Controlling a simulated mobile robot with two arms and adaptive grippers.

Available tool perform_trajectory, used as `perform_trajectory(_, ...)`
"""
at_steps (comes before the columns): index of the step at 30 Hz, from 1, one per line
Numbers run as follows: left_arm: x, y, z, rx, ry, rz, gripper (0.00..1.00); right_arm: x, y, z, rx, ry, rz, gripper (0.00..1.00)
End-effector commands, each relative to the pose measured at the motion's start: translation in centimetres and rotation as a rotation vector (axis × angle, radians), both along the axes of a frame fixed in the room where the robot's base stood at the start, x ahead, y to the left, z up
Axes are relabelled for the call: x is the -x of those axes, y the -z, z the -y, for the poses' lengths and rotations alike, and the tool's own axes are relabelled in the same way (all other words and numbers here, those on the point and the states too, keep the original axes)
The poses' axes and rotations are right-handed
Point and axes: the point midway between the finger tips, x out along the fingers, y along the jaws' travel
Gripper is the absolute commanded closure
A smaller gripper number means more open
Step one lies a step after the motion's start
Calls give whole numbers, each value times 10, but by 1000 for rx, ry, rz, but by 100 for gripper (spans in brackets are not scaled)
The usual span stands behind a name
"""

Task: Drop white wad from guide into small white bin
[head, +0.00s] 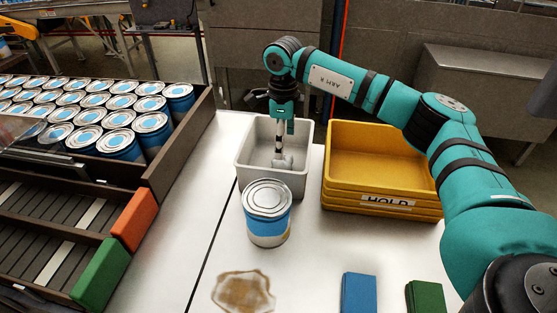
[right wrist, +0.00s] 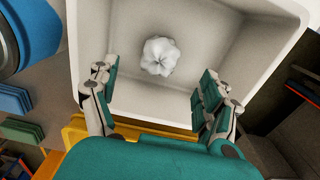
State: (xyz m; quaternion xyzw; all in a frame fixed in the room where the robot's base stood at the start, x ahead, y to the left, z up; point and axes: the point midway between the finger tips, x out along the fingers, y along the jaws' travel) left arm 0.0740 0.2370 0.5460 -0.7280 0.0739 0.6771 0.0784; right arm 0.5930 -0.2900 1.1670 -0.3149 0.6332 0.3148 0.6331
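The small white bin (head: 250,170) stands on the white table behind a can; its inside also fills much of the right wrist view (right wrist: 118,104). My right gripper (head: 281,150) points down into the bin. In the right wrist view its two fingers (right wrist: 158,88) are spread wide with nothing between their tips. The crumpled white wad (right wrist: 159,56) shows beyond the fingertips, inside the bin's outline and apart from both fingers. I cannot tell whether it rests on the bin floor. My left gripper is not in view.
A blue and white can (head: 267,222) stands just in front of the bin. Stacked yellow trays (head: 378,185) marked HOLD stand to its right. Many similar cans fill the conveyor (head: 165,165) at left. A brown stain (head: 243,292), a blue block (head: 358,293) and a green block (head: 425,297) lie in front.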

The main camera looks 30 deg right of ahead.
Motion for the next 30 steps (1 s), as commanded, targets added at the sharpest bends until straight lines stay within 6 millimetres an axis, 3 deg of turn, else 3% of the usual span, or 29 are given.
perform_trajectory(6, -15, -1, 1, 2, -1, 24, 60, 0, -1, 0, 0, 0, 0, 19)
perform_trajectory(10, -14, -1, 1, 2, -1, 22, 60, -1, -12, 0, -1, 0, 2, 19)
perform_trajectory(21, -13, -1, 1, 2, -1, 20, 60, -1, -88, 0, 0, 0, 4, 19)
perform_trajectory(30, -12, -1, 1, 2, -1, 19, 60, 0, -119, -1, 0, 0, 0, 19)
